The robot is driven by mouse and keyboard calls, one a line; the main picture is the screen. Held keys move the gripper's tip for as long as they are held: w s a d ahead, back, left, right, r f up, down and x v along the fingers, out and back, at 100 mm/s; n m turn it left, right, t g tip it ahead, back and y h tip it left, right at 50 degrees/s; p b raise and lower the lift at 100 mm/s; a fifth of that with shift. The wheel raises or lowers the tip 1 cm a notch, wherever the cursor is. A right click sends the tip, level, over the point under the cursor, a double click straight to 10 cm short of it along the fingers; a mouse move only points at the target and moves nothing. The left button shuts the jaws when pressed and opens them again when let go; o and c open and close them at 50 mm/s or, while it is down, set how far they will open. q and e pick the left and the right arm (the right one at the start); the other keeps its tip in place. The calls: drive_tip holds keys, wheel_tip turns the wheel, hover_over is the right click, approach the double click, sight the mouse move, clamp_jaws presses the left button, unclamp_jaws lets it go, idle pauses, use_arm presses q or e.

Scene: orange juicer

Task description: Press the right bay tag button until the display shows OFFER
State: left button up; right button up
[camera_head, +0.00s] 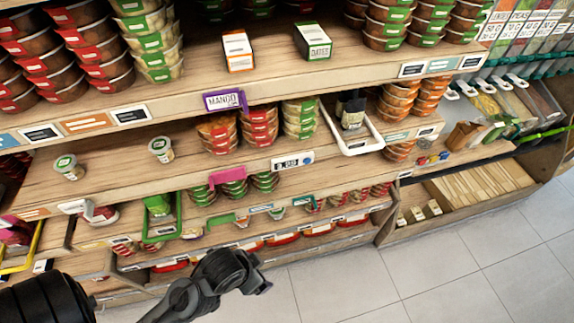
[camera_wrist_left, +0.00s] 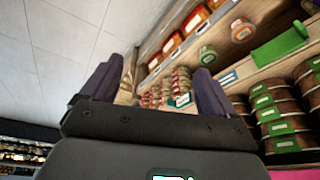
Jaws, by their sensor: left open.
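The tag cannot be made out in the left wrist view. My left gripper (camera_head: 258,277) is low in the head view, in front of the bottom shelves, below and left of the tag and apart from it. In the left wrist view, its two fingers (camera_wrist_left: 155,88) are spread with nothing held between them. My right gripper is not in view.
A purple MANGO sign (camera_head: 225,100) stands out from the upper shelf edge. A white tray (camera_head: 352,134) holding dark bottles juts out right of the tag. Tiled floor (camera_head: 430,262) at the right is clear.

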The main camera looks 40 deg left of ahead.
use_arm(q)
drive_tip(key=shift+d, duration=0.1)
idle(0.3)
clamp_jaws()
idle(0.4)
idle(0.7)
idle(0.5)
